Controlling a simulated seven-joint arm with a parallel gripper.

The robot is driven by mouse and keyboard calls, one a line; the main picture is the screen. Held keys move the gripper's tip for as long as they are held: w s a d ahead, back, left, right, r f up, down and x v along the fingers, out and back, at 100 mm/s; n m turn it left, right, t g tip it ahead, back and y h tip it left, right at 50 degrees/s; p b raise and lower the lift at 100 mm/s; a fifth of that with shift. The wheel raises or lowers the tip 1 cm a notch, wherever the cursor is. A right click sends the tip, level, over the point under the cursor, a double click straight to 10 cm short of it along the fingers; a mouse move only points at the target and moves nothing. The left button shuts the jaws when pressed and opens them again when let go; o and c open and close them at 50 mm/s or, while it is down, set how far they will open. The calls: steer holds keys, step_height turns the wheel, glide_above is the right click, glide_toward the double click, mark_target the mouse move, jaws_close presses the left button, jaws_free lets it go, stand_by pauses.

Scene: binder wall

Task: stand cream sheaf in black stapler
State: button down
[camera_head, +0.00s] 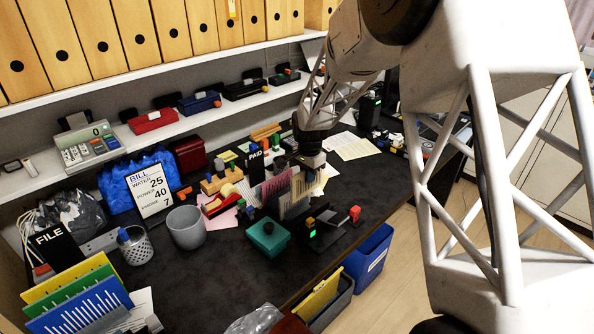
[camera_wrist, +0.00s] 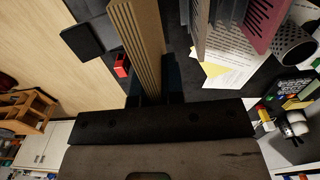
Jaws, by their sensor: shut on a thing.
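My gripper (camera_head: 309,168) is shut on the cream sheaf (camera_head: 319,186), which hangs below it, above the desk. In the wrist view the cream sheaf (camera_wrist: 138,38) stands out edge-on from between the fingers (camera_wrist: 150,98). The black stapler (camera_head: 323,238), with a green light and a red part, sits near the desk's front edge, below and slightly right of the sheaf. In the wrist view a dark block (camera_wrist: 90,38) and a red part (camera_wrist: 122,65) show left of the sheaf, apparently the stapler's. The sheaf looks apart from the stapler; the exact gap is hard to tell.
A pink sheaf (camera_head: 275,187) and a grey sheaf (camera_head: 296,198) stand just left of the held one. A teal box (camera_head: 267,238) lies left of the stapler. A grey cup (camera_head: 186,228) stands farther left. A blue bin (camera_head: 369,256) is below the desk edge.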

steer(key=shift+s+d+r, duration=0.2)
steer(key=shift+s+d, duration=1.15)
steer(key=shift+s, duration=0.25)
steer(key=shift+f, duration=2.75)
steer(key=shift+f, duration=2.9)
steer(key=c, duration=1.1)
jaws_free()
steer(key=shift+c, duration=0.2)
steer(key=shift+r, duration=0.1)
